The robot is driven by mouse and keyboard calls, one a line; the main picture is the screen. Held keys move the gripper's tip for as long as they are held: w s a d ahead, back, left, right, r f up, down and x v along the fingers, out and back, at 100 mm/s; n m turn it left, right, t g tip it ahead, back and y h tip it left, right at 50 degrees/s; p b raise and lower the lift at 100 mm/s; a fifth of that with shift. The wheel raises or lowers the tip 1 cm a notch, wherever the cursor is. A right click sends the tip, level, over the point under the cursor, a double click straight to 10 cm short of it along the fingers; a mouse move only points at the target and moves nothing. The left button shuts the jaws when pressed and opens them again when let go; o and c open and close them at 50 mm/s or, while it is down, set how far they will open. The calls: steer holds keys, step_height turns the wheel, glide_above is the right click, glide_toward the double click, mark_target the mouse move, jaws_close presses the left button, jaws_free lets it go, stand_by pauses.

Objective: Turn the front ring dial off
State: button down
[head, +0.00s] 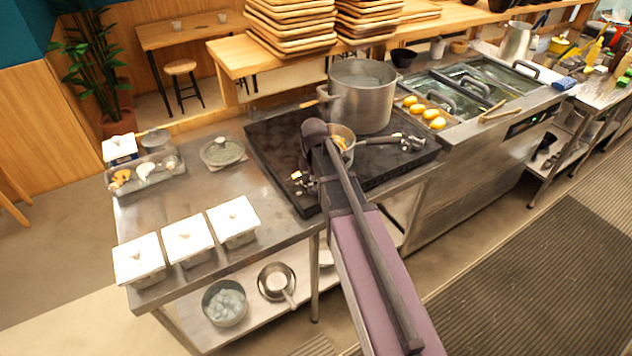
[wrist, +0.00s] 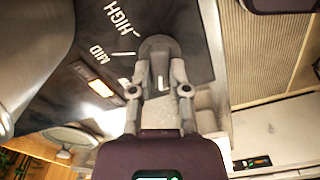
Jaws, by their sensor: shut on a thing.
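In the wrist view my gripper (wrist: 160,75) has its two fingers closed on the sides of a grey, rounded dial (wrist: 158,46) on the dark stove top. The printed words MID and HIGH and white tick marks lie to the left of the dial. A small orange-white light glows on the stove near MID. In the head view the dark stove (head: 272,150) sits at the middle of the counter. My arm reaches over its front edge and hides most of the gripper and the dial there. The dial's exact setting cannot be read.
A large steel pot (head: 362,104) stands on the stove, with a smaller pan (head: 345,134) in front of it. The pot also looms at the left of the wrist view (wrist: 28,50). Three white-lidded containers line the left counter (head: 280,245). A glass-lidded dish (head: 222,151) sits nearby.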

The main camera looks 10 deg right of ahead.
steer(key=shift+w+d, duration=0.15)
steer(key=c, duration=0.6)
jaws_free()
